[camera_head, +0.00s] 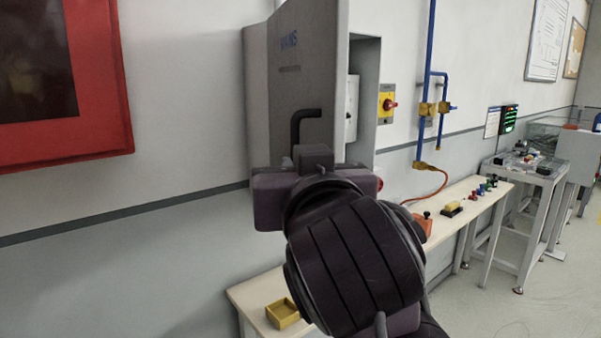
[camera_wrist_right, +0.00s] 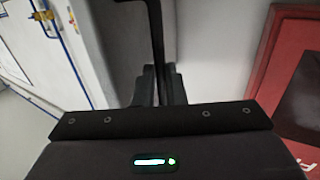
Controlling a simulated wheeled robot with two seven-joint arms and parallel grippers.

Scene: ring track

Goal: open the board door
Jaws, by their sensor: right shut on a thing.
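The grey board door (camera_head: 286,80) stands ajar on the wall cabinet in the head view, turned out from the wall. A strip of the cabinet's inside (camera_head: 367,85) shows to its right. The door has a black bent handle (camera_head: 303,118), which also shows in the right wrist view as a dark bar (camera_wrist_right: 156,40). My right gripper (camera_head: 313,158) is at the lower end of the handle. In the right wrist view its fingers (camera_wrist_right: 158,88) are shut on the handle bar. The exact contact is partly hidden by the gripper body. My left gripper is not in view.
A red-framed panel (camera_head: 115,85) hangs on the wall at left. A yellow switch box (camera_head: 387,103) and blue pipes (camera_head: 429,60) are right of the cabinet. A long bench (camera_head: 462,192) below holds a yellow tray (camera_head: 283,314) and small parts. Floor at right is clear.

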